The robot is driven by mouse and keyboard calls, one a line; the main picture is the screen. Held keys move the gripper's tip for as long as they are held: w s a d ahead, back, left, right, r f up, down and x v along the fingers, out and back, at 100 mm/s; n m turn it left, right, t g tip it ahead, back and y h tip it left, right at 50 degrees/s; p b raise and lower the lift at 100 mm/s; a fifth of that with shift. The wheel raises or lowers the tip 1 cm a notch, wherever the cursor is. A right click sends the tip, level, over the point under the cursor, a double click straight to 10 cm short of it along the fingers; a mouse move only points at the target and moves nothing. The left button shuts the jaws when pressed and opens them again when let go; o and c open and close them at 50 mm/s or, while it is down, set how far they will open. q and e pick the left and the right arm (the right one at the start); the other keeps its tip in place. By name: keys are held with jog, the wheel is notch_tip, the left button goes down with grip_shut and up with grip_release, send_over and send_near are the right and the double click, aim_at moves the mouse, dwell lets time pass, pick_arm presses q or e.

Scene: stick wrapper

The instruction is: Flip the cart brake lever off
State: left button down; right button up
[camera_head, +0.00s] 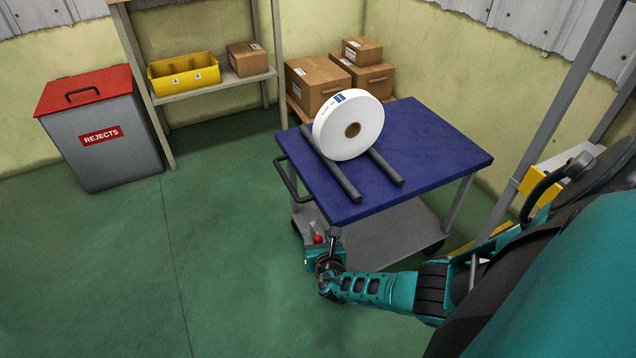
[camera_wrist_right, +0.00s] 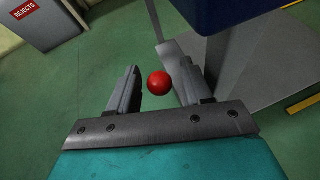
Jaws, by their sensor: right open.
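The cart (camera_head: 440,150) has a blue top and a grey lower shelf. Its brake lever ends in a red ball knob (camera_head: 319,239) low at the cart's near left corner. In the right wrist view the red knob (camera_wrist_right: 159,83) shows between the fingers of my right gripper (camera_wrist_right: 154,88), with a thin grey rod beyond it. In the head view the gripper partly hides the lever's base. My left gripper is not in view.
A white roll (camera_head: 348,125) stands on two dark bars on the cart top. A black handle (camera_head: 288,180) juts from the cart's left side. A grey rejects bin (camera_head: 105,150) stands at the left. Cardboard boxes (camera_head: 318,82) lie behind the cart. The green floor at left is clear.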

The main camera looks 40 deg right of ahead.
jog(key=shift+c, duration=0.3)
grip_shut()
dwell(0.3)
